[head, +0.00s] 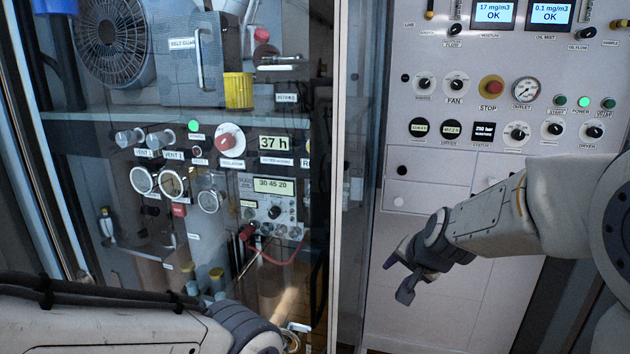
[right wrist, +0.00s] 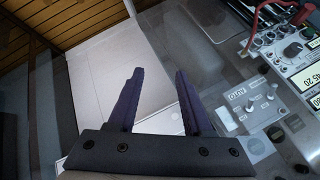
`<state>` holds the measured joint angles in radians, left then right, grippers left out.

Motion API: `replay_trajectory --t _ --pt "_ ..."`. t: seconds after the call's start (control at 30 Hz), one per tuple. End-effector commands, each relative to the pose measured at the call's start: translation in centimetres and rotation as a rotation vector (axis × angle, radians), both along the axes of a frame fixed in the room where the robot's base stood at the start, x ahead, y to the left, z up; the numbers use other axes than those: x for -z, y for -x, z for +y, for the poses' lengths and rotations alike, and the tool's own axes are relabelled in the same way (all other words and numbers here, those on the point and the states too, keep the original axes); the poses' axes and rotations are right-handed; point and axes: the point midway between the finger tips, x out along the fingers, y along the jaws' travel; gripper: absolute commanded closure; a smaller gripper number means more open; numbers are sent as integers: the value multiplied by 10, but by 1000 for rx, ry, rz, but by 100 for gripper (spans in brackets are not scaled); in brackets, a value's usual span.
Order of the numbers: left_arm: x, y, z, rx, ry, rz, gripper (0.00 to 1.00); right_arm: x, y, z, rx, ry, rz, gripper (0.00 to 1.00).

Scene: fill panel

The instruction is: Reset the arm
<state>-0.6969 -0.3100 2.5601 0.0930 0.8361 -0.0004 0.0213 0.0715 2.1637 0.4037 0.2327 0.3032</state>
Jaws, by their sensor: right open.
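My right gripper (head: 400,278) is in front of the lower part of the white control panel (head: 420,215), its fingers toward the left and down. In the right wrist view its two dark fingers (right wrist: 157,100) stand apart with nothing between them. My left arm comes in along the bottom left of the head view. Its wrist reaches the bottom edge, and its fingers cannot be made out there.
A glass-fronted cabinet on the left holds gauges (head: 172,183), a grey meter box (head: 272,200) with a red lead, and a fan (head: 113,38). A pale post (head: 347,150) stands between cabinet and panel. The panel carries a red stop button (head: 491,87), knobs and two displays.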

Motion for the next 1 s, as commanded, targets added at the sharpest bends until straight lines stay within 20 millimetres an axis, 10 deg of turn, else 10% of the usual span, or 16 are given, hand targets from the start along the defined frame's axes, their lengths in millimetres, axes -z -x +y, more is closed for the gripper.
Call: replay_trajectory --t 0.2,0.47,1.0 --pt "0 0 0 0 0 0 100 72 94 -1 -318 232 232 50" --pt "0 0 0 0 0 0 100 118 184 -10 -631 394 429 50" --pt "-14 0 0 0 0 0 100 51 286 118 -1178 440 454 50"
